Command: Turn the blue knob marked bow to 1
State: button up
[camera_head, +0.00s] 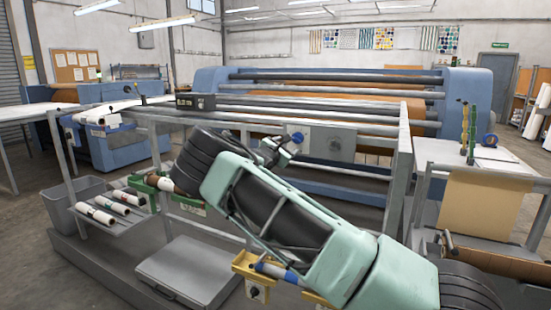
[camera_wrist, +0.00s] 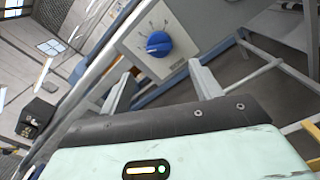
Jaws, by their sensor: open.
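The blue knob (camera_wrist: 158,43) sits on a light grey plate (camera_wrist: 180,22) with dial marks around it. The marks and the small label are too small to read, so I cannot tell its setting. In the wrist view my gripper (camera_wrist: 160,84) is open, its two fingers apart below the knob with nothing between them. The knob lies beyond the fingertips, roughly in line with the gap. In the head view my gripper (camera_head: 280,150) is beside the blue knob (camera_head: 298,137) on the frame's crossbar, and the arm hides part of the area.
A grey plate (camera_head: 336,145) is mounted to the right of the knob. A grey metal frame (camera_head: 404,165) surrounds the front of the blue press (camera_head: 466,90). A black box (camera_head: 196,101) stands on the top rail. Rolls (camera_head: 97,214) lie on the lower left shelf.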

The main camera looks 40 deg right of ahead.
jog(key=b+v, duration=0.1)
jog(key=v, duration=0.7)
jog(key=shift+s+a, duration=0.2)
jog(key=shift+a, duration=0.15)
jog(key=s+a+f+m+g+y, duration=0.5)
jog(key=s+a+f+m+y, duration=0.2)
jog(key=s+a+f, duration=0.5)
jog(key=s+a+r+m+y, duration=0.1)
jog(key=s+a+y, duration=0.3)
jog(key=s+a, duration=0.7)
jog(key=s+a+r+m+g+y, duration=0.1)
jog(key=s+a+y, duration=0.4)
jog(key=s+a, duration=0.7)
jog(key=a+r, duration=0.1)
jog(key=a, duration=0.5)
jog(key=shift+s+a+g, duration=0.2)
jog(key=shift+a+g, duration=0.1)
jog(key=shift+a, duration=0.1)
jog(key=shift+y, duration=0.6)
jog(key=s+a, duration=0.1)
jog(key=s, duration=0.1)
jog(key=s+a+r, duration=0.1)
jog(key=s, duration=0.2)
jog(key=s+a, duration=0.1)
jog(key=s, duration=0.1)
jog(key=shift+s+r+p, duration=0.25)
jog(key=shift+s+p, duration=0.05)
jog(key=shift+s, duration=0.05)
jog(key=shift+c, duration=0.3)
